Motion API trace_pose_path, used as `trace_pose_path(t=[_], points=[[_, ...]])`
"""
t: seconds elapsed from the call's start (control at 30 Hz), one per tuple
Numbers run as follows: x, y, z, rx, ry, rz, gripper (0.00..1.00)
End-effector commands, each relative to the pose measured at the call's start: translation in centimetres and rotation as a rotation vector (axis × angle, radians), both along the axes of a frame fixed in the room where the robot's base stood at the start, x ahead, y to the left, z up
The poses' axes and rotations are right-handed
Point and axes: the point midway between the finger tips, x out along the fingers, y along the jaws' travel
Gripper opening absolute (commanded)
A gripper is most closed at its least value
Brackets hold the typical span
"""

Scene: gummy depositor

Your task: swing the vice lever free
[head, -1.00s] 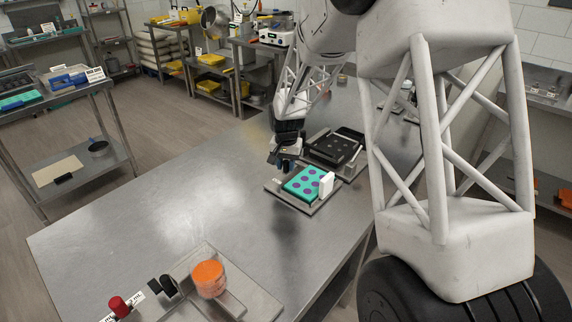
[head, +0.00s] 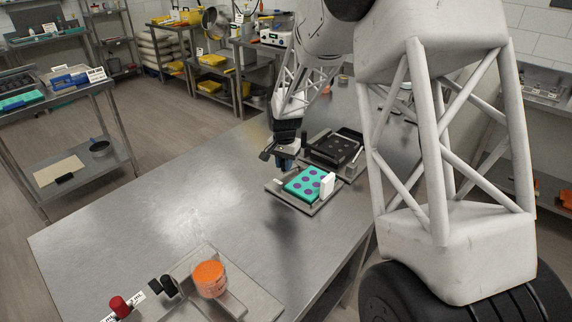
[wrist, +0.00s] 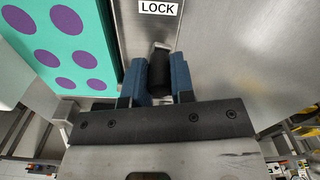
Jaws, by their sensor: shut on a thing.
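The vice lever shows in the wrist view as a short black grip (wrist: 159,72) on a metal stem, just below a white LOCK label (wrist: 160,7). My gripper (wrist: 160,82) has its two blue fingers shut on the grip, one on each side. In the head view my gripper (head: 284,162) is at the far left corner of the vice plate (head: 309,210). A teal mould with purple dots (head: 303,184) lies on this plate, against a white block (head: 327,185). The lever cannot be made out clearly in the head view.
A dark tray (head: 336,146) on a second metal fixture stands just behind the vice. An orange tub (head: 209,278) and a red knob (head: 120,306) are at the near end of the table. The middle of the steel table (head: 180,205) is clear.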

Motion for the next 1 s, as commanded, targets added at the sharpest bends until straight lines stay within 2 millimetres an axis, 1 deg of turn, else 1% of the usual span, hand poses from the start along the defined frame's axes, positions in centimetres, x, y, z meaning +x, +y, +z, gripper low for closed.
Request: trace_pose_path(t=[0.3,0.7,1.0], points=[[1.6,0.7,0.0,0.0,-0.001,-0.281,0.0],[3.9,1.0,0.0,0.0,-0.001,-0.643,0.0],[4.9,0.8,0.1,0.0,-0.001,-0.81,0.0]])
